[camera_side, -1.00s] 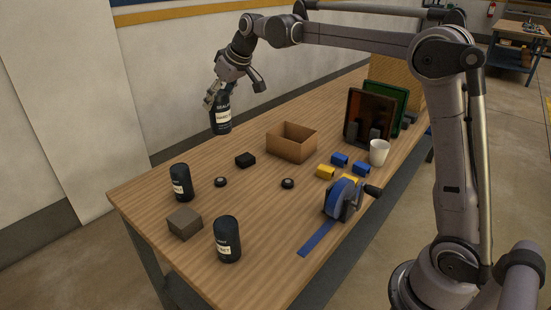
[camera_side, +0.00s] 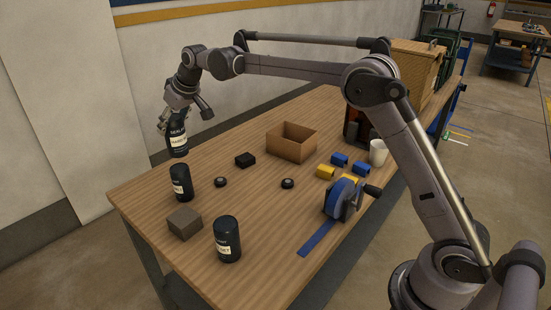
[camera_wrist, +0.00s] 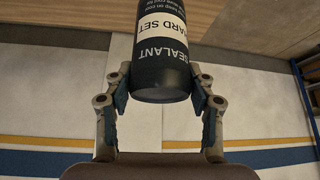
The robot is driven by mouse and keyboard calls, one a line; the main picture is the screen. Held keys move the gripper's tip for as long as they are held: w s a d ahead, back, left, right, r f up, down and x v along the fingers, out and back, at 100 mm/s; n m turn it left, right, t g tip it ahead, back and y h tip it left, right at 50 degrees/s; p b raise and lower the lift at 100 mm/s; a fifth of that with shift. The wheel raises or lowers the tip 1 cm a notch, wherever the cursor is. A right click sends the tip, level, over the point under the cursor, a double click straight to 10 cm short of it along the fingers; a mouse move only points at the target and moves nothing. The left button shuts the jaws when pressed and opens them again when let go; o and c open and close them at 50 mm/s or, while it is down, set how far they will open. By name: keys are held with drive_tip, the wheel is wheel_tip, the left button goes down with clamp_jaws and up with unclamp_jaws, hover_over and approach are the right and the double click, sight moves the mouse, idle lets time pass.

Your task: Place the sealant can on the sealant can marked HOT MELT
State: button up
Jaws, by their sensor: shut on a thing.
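My gripper (camera_side: 174,122) is shut on a dark sealant can (camera_side: 177,142) with a white label, holding it near its top, about upright, above the table's far left part. In the wrist view the held can (camera_wrist: 165,60) reads "SEALANT" and "HARD SET" between my two fingers (camera_wrist: 163,90). A second dark can (camera_side: 181,182) stands on the table, just below the held can in the side picture. A third dark can (camera_side: 227,239) stands nearer the front. The labels of both standing cans are too small to read surely, so I cannot tell which is HOT MELT.
A brown-grey block (camera_side: 185,222) lies between the standing cans. A blue tape dispenser (camera_side: 341,200) and a white cup (camera_side: 378,152) stand farther right.

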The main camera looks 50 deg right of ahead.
sight(172, 137)
drive_tip(key=shift+w+a+f, duration=0.25)
drive_tip(key=shift+a+f, duration=0.1)
drive_tip(key=shift+a, duration=0.1)
drive_tip(key=shift+f, duration=1.95)
drive_tip(key=shift+f, duration=0.15)
drive_tip(key=o, duration=1.6)
drive_tip(key=shift+c, duration=0.2)
